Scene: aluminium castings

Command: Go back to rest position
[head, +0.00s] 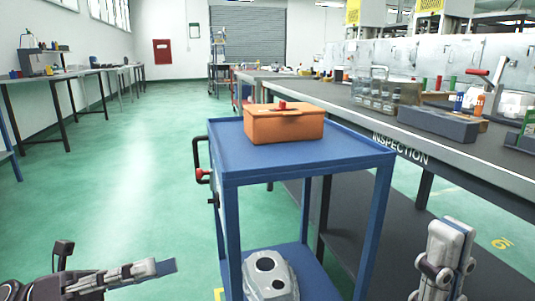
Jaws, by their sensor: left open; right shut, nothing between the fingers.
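My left gripper (115,275) is at the lower left of the head view, low over the green floor and left of the blue cart. It is open and empty, with a blue-tipped finger pointing right. My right gripper (445,258) is at the lower right, pointing up, its fingers together with nothing between them. It is right of the cart and in front of the inspection bench. Neither gripper touches anything that I can see.
A blue cart (225,160) stands close in front, with an orange box (284,126) on top and a grey casting (270,277) on its lower shelf. The inspection bench (430,160) runs along the right. Green floor (120,170) is free at left.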

